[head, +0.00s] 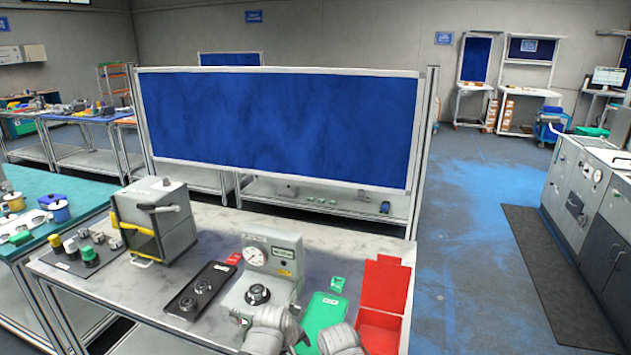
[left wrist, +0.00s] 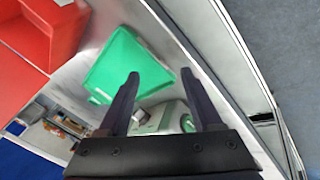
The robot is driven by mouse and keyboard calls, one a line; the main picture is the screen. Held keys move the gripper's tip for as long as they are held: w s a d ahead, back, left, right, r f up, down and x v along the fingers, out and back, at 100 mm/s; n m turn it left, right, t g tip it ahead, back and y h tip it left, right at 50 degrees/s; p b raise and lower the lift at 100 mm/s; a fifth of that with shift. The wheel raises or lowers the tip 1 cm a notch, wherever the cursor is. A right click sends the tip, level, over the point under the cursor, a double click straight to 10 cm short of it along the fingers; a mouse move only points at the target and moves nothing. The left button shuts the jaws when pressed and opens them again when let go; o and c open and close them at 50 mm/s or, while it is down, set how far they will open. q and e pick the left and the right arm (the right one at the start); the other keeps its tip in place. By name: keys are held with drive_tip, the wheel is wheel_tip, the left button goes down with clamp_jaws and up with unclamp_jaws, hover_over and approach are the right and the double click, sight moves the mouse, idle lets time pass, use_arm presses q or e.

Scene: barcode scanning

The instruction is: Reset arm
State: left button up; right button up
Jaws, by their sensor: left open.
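My left gripper (left wrist: 160,73) shows in the left wrist view with its two dark fingers apart and nothing between them. A green tray (left wrist: 118,62) lies beyond the fingers, and a red bin (left wrist: 22,38) is at the upper left. In the head view, the green tray (head: 322,312) and the red bin (head: 386,287) sit side by side at the table's right end. Grey links of my arms show at the bottom edge, partly covering the tray's near side. Neither gripper's fingers can be made out there. My right gripper is not in view.
The grey table (head: 215,232) also holds a gauge device (head: 262,277), a black tray with round parts (head: 190,300), a grey box machine (head: 172,238), a small green box (head: 337,284) and a small red box (head: 233,258). A blue panel (head: 280,125) stands behind.

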use_arm(q)
drive_tip(key=s+f+m+g+y, duration=0.2)
drive_tip(key=s+m+g, duration=0.3)
drive_tip(key=s+m, duration=0.5)
drive_tip(key=s+y, duration=0.1)
drive_tip(key=s, duration=0.3)
drive_tip(key=shift+a+m, duration=0.3)
